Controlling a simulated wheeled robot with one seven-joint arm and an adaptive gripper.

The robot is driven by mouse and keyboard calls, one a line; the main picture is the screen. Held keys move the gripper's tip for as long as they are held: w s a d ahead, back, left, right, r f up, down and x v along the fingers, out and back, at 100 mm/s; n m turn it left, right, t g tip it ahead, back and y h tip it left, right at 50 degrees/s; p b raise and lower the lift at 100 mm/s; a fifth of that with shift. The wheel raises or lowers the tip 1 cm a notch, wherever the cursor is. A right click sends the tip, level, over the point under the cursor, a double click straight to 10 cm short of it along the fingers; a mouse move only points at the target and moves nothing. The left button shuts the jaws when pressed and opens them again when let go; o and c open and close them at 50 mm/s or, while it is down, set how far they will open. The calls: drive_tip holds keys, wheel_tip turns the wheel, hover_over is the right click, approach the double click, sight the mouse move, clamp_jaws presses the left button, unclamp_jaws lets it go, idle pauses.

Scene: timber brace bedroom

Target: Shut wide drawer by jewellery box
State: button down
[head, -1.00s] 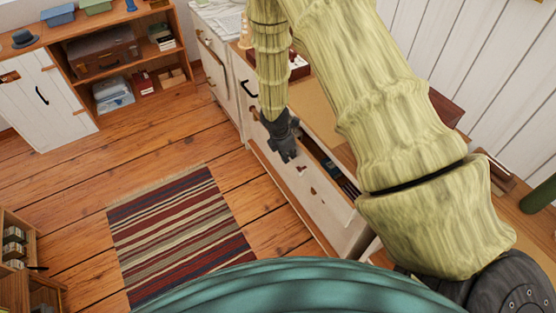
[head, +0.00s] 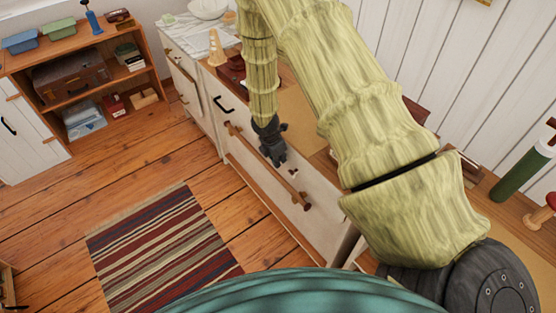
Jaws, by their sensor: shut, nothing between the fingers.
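The wide drawer (head: 318,194) is in the white front of the wooden-topped desk, with a long wooden bar handle (head: 236,131). Its front looks flush or nearly flush with the desk, and no opening or contents show; my arm hides part of its top edge. My dark gripper (head: 274,162) is shut and empty, pointing down in front of the drawer front by the middle of the handle. I cannot tell whether it touches. A dark red box (head: 232,68), perhaps the jewellery box, sits on the desktop, partly behind my arm.
A striped rug (head: 160,250) lies on the plank floor, which is clear before the desk. A shelf unit (head: 130,75) stands at the back left. A green cylinder (head: 522,172) is at the right.

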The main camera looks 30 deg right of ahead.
drive_tip(key=shift+d, duration=0.1)
drive_tip(key=a+r+b, duration=0.1)
drive_tip(key=a+r, duration=0.5)
drive_tip(key=r, duration=0.3)
drive_tip(key=shift+s+a+r, duration=0.3)
drive_tip(key=shift+s+r, duration=0.05)
drive_tip(key=shift+s, duration=0.05)
drive_tip(key=s+a+f+m+g+y, duration=0.1)
drive_tip(key=s+a+f+m+y, duration=0.1)
drive_tip(key=s+a+f+m, duration=0.4)
drive_tip(key=s+a+f+m+y, duration=0.2)
drive_tip(key=s+a+f+m, duration=0.1)
drive_tip(key=s+f, duration=0.65)
drive_tip(key=s+f+m+h, duration=0.1)
drive_tip(key=s+f+m, duration=0.2)
drive_tip(key=s+m, duration=0.7)
drive_tip(key=s, duration=0.9)
drive_tip(key=shift+s+f+m+t, duration=0.2)
drive_tip(key=shift+s+m+t, duration=0.1)
drive_tip(key=shift+m, duration=0.1)
